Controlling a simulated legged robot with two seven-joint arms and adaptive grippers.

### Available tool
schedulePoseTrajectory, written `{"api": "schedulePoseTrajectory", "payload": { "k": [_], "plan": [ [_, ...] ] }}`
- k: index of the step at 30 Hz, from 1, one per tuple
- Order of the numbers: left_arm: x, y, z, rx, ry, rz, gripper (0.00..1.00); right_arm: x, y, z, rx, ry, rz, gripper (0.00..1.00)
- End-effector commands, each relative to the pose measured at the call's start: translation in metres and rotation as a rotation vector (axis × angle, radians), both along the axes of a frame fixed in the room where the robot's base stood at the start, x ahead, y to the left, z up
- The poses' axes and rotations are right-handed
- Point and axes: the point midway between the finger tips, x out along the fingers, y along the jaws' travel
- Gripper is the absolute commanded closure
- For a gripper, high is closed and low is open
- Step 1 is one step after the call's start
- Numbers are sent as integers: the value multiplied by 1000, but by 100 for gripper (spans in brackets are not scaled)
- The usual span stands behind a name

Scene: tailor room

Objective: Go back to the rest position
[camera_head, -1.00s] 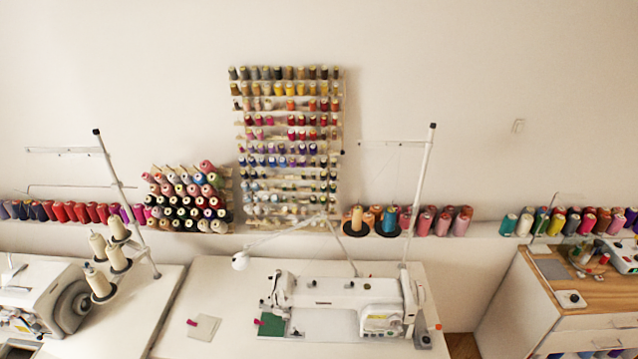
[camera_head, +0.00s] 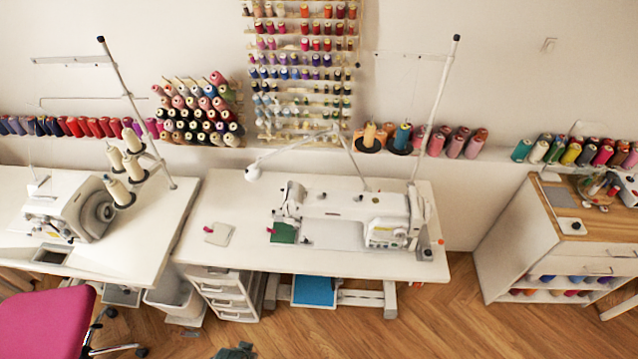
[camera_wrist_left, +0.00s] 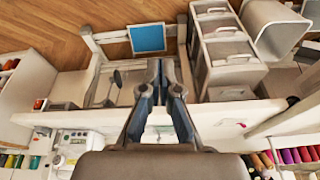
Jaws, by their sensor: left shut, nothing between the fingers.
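My left gripper (camera_wrist_left: 164,78) shows in the left wrist view, with its two fingers together and nothing between them. The view is turned over, and the fingers appear in front of the white sewing table's edge and the gap under it. I cannot tell how far the gripper is from the table.
A second table with an overlock machine (camera_head: 70,205) stands at the left, near a pink chair (camera_head: 45,325). A drawer unit (camera_head: 225,290) is under the middle table. A wooden-topped cabinet (camera_head: 510,235) stands at the right. The wooden floor (camera_head: 430,325) in front is mostly clear.

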Motion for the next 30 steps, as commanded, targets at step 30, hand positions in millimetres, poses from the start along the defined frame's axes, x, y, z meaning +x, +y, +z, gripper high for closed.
{"api": "schedulePoseTrajectory", "payload": {
  "k": [30],
  "plan": [
    [-201, 32, -391, 21, 194, -39, 100, -1, 0, -29, 0, 2, 0, 60]
  ]
}}
